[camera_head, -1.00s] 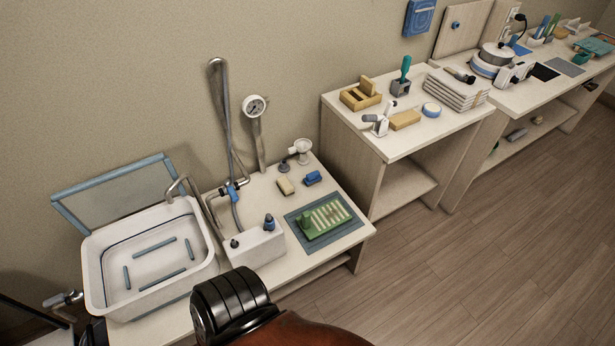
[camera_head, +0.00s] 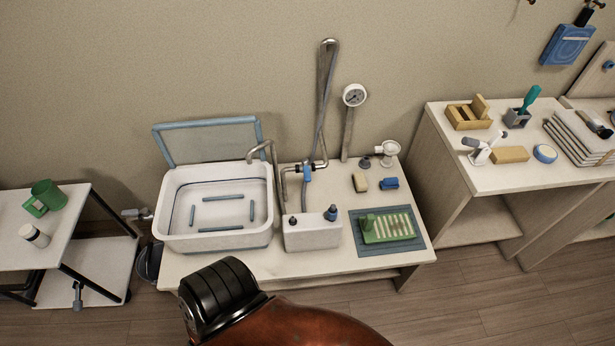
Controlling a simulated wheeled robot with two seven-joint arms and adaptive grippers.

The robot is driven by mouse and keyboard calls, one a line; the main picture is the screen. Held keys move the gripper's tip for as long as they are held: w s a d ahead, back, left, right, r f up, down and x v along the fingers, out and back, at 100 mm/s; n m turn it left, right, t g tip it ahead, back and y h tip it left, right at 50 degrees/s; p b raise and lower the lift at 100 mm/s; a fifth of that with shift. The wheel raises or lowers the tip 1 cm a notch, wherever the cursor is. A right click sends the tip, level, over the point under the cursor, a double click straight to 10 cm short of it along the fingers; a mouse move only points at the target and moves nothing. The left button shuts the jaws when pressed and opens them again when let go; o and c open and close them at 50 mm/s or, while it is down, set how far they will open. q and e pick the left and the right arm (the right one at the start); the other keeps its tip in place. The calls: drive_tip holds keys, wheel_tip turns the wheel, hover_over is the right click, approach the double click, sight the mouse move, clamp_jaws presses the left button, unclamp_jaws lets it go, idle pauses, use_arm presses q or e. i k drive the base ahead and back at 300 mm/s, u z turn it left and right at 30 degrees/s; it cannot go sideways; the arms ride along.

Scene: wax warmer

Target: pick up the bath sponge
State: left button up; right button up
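I cannot tell for sure which thing is the bath sponge. A small beige block (camera_head: 360,182) lies on the sink counter, right of the tap, beside a small blue item (camera_head: 389,183). A larger yellow-tan block (camera_head: 510,154) lies on the higher table to the right, next to a round blue-and-white item (camera_head: 545,153). Both blocks lie free with nothing holding them. Neither of my grippers shows in the view, so their fingers cannot be seen.
A white basin (camera_head: 173,205) stands at the counter's left. A white box (camera_head: 313,235) and a green slatted tray (camera_head: 373,237) on a grey-blue mat (camera_head: 422,241) are near the front edge. Floor at lower right is clear.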

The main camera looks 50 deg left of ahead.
sight(359, 181)
drive_tip(key=u, duration=2.05)
